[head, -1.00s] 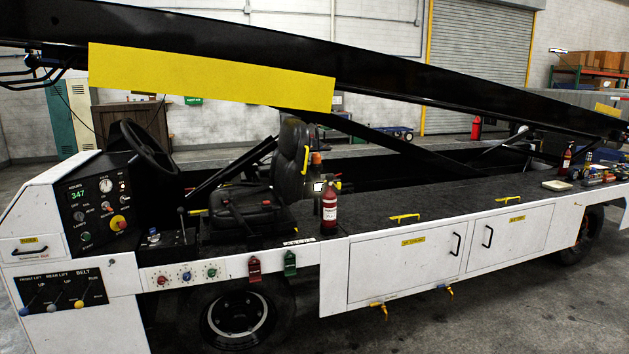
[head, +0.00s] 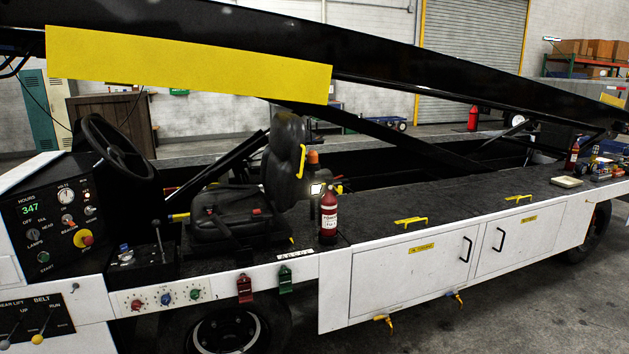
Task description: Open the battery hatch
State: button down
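Two white hatch doors are in the side of the belt loader, both shut. The left door (head: 400,280) has a yellow label (head: 422,248) and a black handle (head: 466,249) near its right edge. The right door (head: 522,240) has a yellow label (head: 528,219) and a black handle (head: 498,240) near its left edge. The labels are too small to read, so I cannot tell which is the battery hatch. My gripper is not in view.
Yellow grab handles (head: 410,221) sit on the black deck above the doors. Yellow-levered valves (head: 384,322) hang below. A red extinguisher (head: 329,213) stands on the deck beside the seat (head: 232,212). The black boom (head: 420,85) slopes overhead. Grey floor (head: 540,310) is clear in front.

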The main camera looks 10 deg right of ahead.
aim_at(502, 194)
jog(key=z, duration=0.1)
jog(key=i, duration=0.95)
jog(key=u, duration=1.25)
jog(key=k, duration=0.1)
jog(key=z, duration=3.4)
